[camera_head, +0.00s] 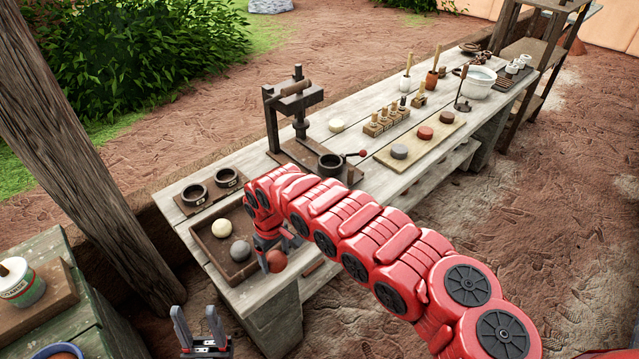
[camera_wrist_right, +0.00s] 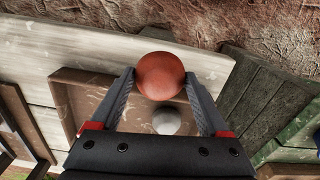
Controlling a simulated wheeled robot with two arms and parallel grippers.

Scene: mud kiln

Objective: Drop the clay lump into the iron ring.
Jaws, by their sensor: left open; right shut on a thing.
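A reddish-brown round clay lump (camera_head: 276,261) is between the fingers of my right gripper (camera_head: 272,256), above the near right side of a wooden tray (camera_head: 206,262). The right wrist view shows the lump (camera_wrist_right: 160,75) pinched between the fingertips (camera_wrist_right: 159,80). A cream ball (camera_head: 222,228) and a grey ball (camera_head: 240,250) lie in the tray. A dark iron ring (camera_head: 331,165) with a red-knobbed handle sits on the base of the press, beyond my right arm. Two more dark rings (camera_head: 194,194) (camera_head: 227,178) sit on a board at the left. My left gripper (camera_head: 197,316) is open and empty at bottom left.
The press (camera_head: 297,118) rises from the workbench (camera_head: 270,155) beyond my right arm. A board with several coloured discs (camera_head: 420,139), stamps (camera_head: 388,120) and a white pot (camera_head: 479,82) are further right. A wooden post (camera_head: 85,150) and green side table (camera_head: 85,305) stand left.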

